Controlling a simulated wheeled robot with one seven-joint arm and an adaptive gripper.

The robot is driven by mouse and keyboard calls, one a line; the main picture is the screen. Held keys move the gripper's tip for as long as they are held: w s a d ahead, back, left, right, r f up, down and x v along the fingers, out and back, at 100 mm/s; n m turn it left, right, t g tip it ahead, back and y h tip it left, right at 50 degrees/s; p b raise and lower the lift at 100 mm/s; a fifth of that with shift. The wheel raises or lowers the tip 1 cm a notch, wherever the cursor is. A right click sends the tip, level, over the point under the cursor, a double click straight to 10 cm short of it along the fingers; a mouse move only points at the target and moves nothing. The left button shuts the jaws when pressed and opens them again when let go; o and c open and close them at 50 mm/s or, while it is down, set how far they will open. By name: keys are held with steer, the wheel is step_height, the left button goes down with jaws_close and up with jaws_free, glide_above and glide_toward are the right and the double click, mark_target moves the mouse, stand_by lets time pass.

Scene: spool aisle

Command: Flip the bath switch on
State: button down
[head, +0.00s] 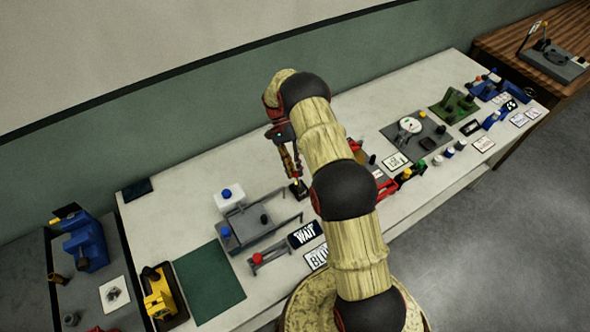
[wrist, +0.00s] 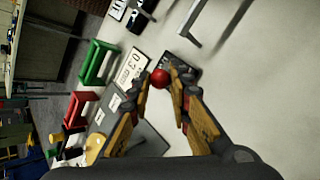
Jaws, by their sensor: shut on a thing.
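My gripper (head: 292,172) points down over the white bench, just left of my arm in the head view. In the wrist view, the fingers of my gripper (wrist: 168,84) are closed around a small red ball knob (wrist: 160,77). A small dark box (wrist: 181,67) sits on the bench just beyond the knob; it also shows beneath the fingers in the head view (head: 298,190). The knob looks like part of that box's switch, but its stem is hidden. No lettering naming the bath switch is readable.
A white number card (wrist: 131,68) lies beside the box. Red (wrist: 80,106) and green (wrist: 98,62) frames stand farther left in the wrist view. Bare bench lies behind the gripper.

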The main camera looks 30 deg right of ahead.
steer(key=shift+w, duration=0.1)
steer(key=c, duration=1.6)
jaws_free()
steer(key=shift+c, duration=0.2)
steer(key=v, duration=1.2)
